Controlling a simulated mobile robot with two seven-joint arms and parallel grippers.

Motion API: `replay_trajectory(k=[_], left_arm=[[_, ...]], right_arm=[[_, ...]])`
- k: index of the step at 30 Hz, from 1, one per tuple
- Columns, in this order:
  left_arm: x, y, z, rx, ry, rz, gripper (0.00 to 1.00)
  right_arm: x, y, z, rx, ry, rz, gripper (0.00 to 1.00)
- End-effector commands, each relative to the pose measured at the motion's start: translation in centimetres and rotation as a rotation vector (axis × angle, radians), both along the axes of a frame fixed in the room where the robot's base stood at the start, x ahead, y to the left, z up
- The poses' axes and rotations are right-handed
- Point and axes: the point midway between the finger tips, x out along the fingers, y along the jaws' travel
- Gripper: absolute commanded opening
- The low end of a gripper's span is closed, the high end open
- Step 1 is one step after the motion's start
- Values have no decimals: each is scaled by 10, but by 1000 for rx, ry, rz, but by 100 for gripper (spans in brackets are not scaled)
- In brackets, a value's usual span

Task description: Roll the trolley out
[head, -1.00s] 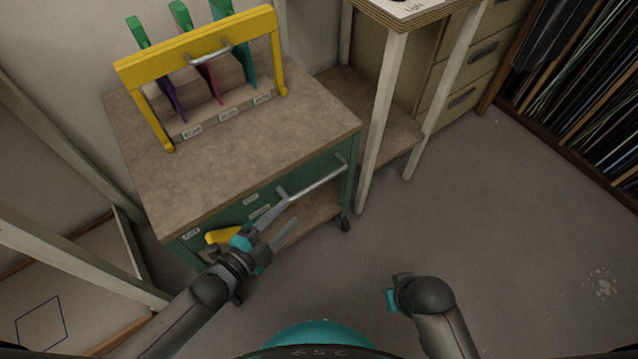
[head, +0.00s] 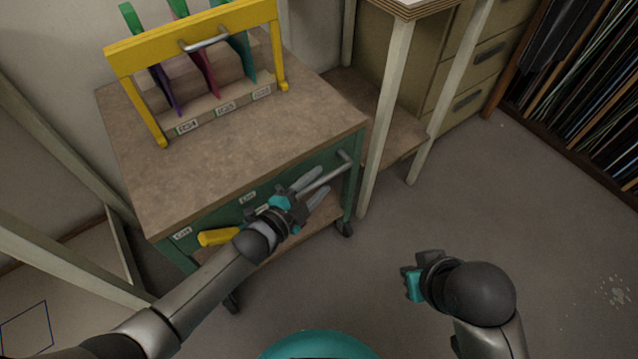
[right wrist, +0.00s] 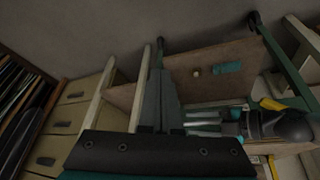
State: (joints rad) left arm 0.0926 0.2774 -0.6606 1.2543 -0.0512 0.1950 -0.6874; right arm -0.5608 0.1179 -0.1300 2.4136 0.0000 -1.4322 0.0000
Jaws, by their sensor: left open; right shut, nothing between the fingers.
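The trolley has a brown top (head: 220,150), a green frame and small black castors (head: 344,228). The left gripper hides part of the handle and the trolley's front. In the right wrist view the left gripper's fingers (right wrist: 203,122) also show beside the trolley. My right gripper (head: 408,284) is shut and empty, over the floor right of the trolley. Its closed fingers (right wrist: 160,90) show in the right wrist view.
A yellow rack (head: 200,40) with coloured tools stands on the trolley. A yellow object (head: 218,237) shows at its front. A table's pale legs (head: 390,110) stand close on the right, and another pale frame (head: 70,255) on the left. Open floor (head: 530,230) lies to the right.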

Motion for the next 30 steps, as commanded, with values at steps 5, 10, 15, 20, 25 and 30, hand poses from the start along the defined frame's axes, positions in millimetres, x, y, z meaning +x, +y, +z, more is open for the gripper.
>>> replay_trajectory(k=[5,10,15,20,25,30], left_arm=[[6,-5,-2,0,0,0,50],[7,-5,-2,0,1,-1,50],[7,-5,-1,0,0,0,47],[7,-5,-1,0,0,0,29],[7,-5,-1,0,0,0,10],[7,-5,-1,0,0,0,0]], right_arm=[[-1,0,7,1,-10,0,0],[-2,0,9,1,-13,0,0],[-2,0,9,1,-13,0,0],[-1,0,9,1,-13,-1,0],[-1,-1,9,1,-13,-1,0],[-1,-1,9,1,-13,-1,0]])
